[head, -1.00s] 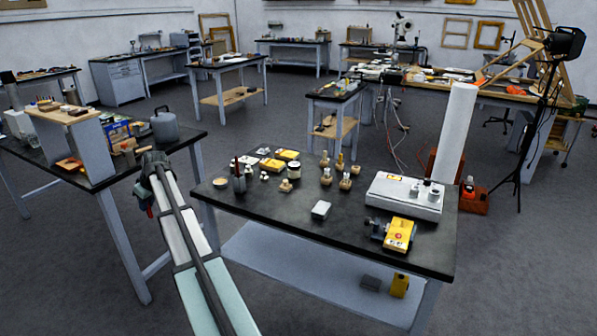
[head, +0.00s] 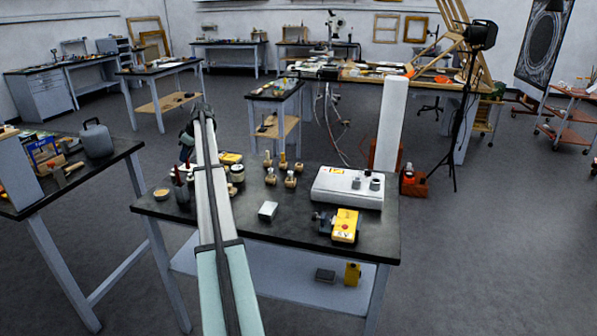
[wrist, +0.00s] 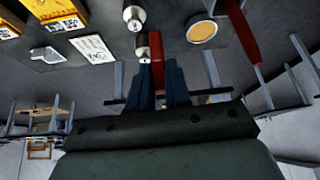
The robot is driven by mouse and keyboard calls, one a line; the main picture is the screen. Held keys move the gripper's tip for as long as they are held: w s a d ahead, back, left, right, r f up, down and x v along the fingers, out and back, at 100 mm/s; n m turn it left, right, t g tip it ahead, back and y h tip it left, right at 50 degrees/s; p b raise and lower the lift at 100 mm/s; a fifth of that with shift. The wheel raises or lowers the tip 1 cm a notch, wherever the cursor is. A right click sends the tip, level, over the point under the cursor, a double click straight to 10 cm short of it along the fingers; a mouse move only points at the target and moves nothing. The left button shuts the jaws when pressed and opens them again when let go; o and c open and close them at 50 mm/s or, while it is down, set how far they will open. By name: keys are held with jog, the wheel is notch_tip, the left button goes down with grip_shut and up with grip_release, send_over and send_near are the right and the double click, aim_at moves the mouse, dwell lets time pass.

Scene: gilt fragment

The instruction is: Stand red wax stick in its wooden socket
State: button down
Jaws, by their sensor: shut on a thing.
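My gripper (wrist: 160,85) has its two dark fingers shut on a red stick (wrist: 157,48), which shows between and beyond the fingertips in the wrist view. In the head view my gripper (head: 187,142) is a dark shape at the arm's far end, above the back left of the near black table (head: 240,228); the held stick cannot be made out there. Several small wooden pieces (head: 290,179) stand on the table to the right of my arm. I cannot tell which is the wooden socket.
A second dark red, stick-like thing (wrist: 243,30) and a round tan dish (wrist: 201,32) show in the wrist view. A white box-shaped device (head: 347,188), a yellow device (head: 345,226) and a small pale block (head: 268,211) stand on the table.

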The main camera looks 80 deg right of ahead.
jog(key=s+d, duration=0.9)
jog(key=s, duration=0.4)
jog(key=s+d, duration=0.9)
jog(key=s, duration=0.4)
jog(key=s+d, duration=0.9)
jog(key=s, duration=0.4)
jog(key=shift+m+h, duration=0.3)
jog(key=shift+m, duration=0.1)
jog(key=f, duration=0.8)
jog(key=shift+w+a+f, duration=0.15)
jog(key=shift+a+f, duration=0.1)
jog(key=shift+f, duration=0.15)
jog(key=c, duration=1.1)
grip_release()
jog(key=v, duration=1.2)
